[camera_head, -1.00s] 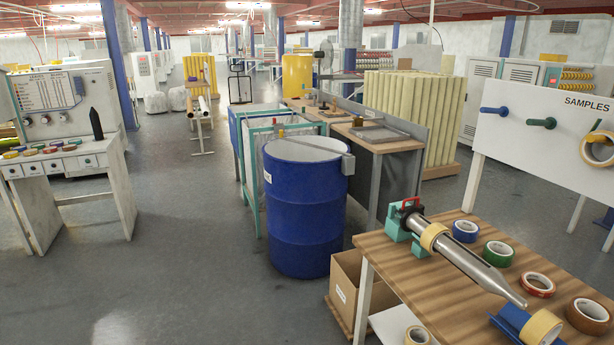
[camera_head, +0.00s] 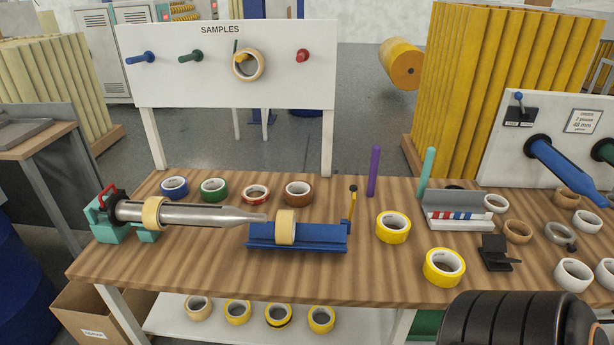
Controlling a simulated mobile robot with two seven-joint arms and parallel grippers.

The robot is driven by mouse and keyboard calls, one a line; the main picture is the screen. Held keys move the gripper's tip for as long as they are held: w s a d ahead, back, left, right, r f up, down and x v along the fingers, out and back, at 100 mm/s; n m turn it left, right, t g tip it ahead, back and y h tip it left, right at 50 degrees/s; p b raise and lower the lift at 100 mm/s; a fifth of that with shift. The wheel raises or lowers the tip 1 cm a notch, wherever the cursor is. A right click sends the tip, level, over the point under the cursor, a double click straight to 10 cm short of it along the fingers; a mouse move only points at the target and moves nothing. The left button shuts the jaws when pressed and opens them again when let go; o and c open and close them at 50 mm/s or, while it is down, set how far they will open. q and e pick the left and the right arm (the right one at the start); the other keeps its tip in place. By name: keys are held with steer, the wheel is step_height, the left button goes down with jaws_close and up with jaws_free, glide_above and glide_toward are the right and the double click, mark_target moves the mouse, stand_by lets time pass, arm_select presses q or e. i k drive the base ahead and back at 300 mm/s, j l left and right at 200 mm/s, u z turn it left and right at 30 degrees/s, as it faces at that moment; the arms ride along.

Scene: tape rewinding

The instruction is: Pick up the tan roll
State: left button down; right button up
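Several tan rolls are in view. One tan roll (camera_head: 154,213) sits around the grey metal spindle (camera_head: 195,215), near its teal clamp at the left of the wooden table. Another tan roll (camera_head: 286,227) stands upright on the blue cradle (camera_head: 330,237), just right of the spindle's tapered tip. A third tan roll (camera_head: 248,65) hangs on a peg of the samples board. A tan roll (camera_head: 198,308) also lies on the lower shelf. I cannot tell which one the task names. Neither of my grippers is in view.
Blue, green, red-labelled and brown rolls line the table's back edge. Yellow rolls (camera_head: 393,227), a tape holder (camera_head: 458,208) and upright purple (camera_head: 374,171) and teal rods stand to the right. A large black ribbed shape (camera_head: 520,322) covers the bottom right. Bare wood shows along the front left.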

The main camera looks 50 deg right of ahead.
mark_target(285, 224)
steer(key=i+j+z, duration=0.1)
steer(key=z, duration=0.25)
steer(key=i+j+z, duration=0.1)
steer(key=j+z, duration=0.55)
steer(key=i+l, duration=0.05)
